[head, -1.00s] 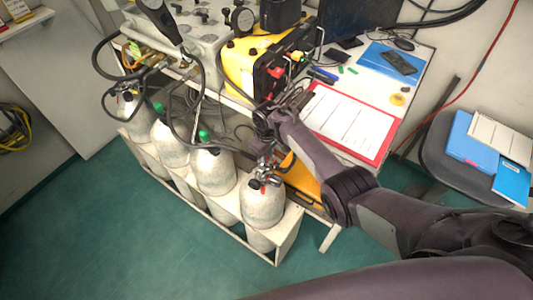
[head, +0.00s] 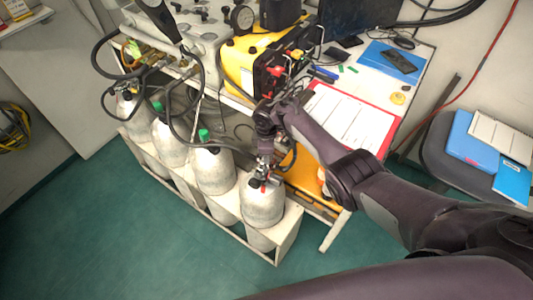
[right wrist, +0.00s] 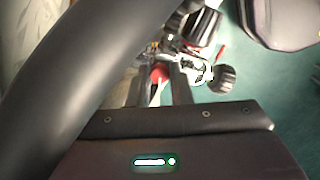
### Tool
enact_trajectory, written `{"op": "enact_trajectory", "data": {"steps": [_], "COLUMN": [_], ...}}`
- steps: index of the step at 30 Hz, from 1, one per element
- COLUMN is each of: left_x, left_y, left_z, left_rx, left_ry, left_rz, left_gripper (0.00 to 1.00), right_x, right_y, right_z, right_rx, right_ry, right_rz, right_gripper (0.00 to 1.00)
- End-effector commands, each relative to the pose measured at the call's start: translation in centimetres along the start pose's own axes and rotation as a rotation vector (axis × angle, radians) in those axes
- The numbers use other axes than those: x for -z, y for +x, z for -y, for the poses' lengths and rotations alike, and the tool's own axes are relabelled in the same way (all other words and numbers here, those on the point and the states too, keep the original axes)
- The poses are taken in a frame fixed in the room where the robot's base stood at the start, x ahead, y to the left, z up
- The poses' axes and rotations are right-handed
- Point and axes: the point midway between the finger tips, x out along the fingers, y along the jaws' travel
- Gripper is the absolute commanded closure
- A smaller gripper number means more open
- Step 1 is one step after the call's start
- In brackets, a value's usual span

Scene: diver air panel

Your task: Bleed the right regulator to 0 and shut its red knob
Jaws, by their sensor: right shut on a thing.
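The rightmost grey-white cylinder (head: 263,208) stands in the rack with a metal regulator and valve (head: 262,178) on its top. My right gripper (head: 264,166) reaches down to this regulator from above and hides part of it. In the right wrist view, a red knob (right wrist: 158,74) sits between the two fingers of the gripper (right wrist: 157,88), which are shut on it. Metal fittings and a black ribbed knob (right wrist: 224,76) lie just right of the fingers. I cannot read a gauge value. My left gripper is not in view.
Several more cylinders stand to the left in the white rack (head: 287,238), with black hoses above them. A yellow and black panel unit (head: 270,62) and a red-edged clipboard (head: 345,118) are on the table behind. Green floor (head: 130,240) is clear in front.

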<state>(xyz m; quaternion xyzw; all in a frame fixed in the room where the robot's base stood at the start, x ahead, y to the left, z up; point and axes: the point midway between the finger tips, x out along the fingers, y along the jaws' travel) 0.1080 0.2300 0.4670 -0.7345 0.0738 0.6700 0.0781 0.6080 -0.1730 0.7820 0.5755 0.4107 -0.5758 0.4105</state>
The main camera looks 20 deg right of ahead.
Motion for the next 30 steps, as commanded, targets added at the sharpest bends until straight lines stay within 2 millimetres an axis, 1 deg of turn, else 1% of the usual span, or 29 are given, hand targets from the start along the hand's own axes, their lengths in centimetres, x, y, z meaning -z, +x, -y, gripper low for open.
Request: {"op": "enact_trajectory", "data": {"steps": [6, 17, 18, 22, 23, 30], "left_x": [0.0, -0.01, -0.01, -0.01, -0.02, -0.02], "left_y": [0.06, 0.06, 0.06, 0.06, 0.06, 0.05], "left_z": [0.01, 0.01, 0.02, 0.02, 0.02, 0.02], "left_rx": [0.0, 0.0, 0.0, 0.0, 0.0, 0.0], "left_ry": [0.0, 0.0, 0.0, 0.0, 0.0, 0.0], "left_rz": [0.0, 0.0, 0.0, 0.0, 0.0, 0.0], "left_gripper": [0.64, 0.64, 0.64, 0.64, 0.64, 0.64], "right_x": [-0.03, -0.02, -0.02, -0.02, -0.02, -0.01], "right_y": [-0.01, -0.01, -0.02, -0.01, -0.01, -0.04], "right_z": [-0.03, -0.02, -0.02, -0.02, -0.02, -0.01], "right_rx": [0.0, 0.0, 0.0, 0.0, 0.0, 0.0], "right_ry": [-0.032, -0.034, -0.034, -0.033, -0.033, -0.033], "right_rz": [0.0, 0.0, 0.0, 0.0, 0.0, 0.0], "right_gripper": [1.0, 1.0, 0.79, 0.62, 0.59, 0.59]}}
